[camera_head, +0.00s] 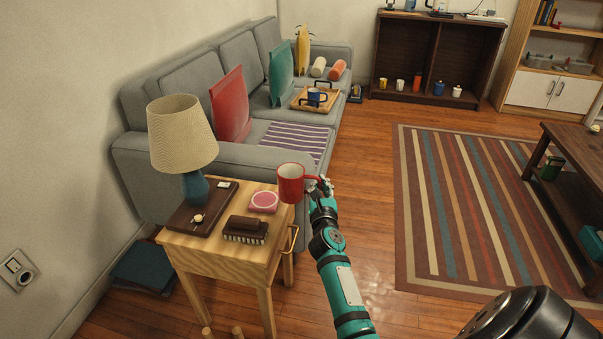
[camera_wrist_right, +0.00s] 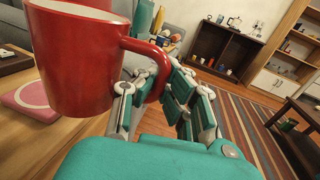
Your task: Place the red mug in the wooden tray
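The red mug (camera_head: 290,184) is upright above the right edge of the wooden side table, by the sofa's near arm. My right gripper (camera_head: 319,187) is at its handle. In the right wrist view the mug (camera_wrist_right: 75,62) fills the left side, and the fingers of my gripper (camera_wrist_right: 155,92) are closed around its handle. My left gripper is not in view.
The side table (camera_head: 205,247) holds a lamp (camera_head: 181,135), a pink coaster (camera_head: 264,201) and a brush (camera_head: 246,230). The grey sofa (camera_head: 240,157) carries a red cushion (camera_head: 229,105), a teal cushion (camera_head: 281,75) and a striped cloth (camera_head: 296,139).

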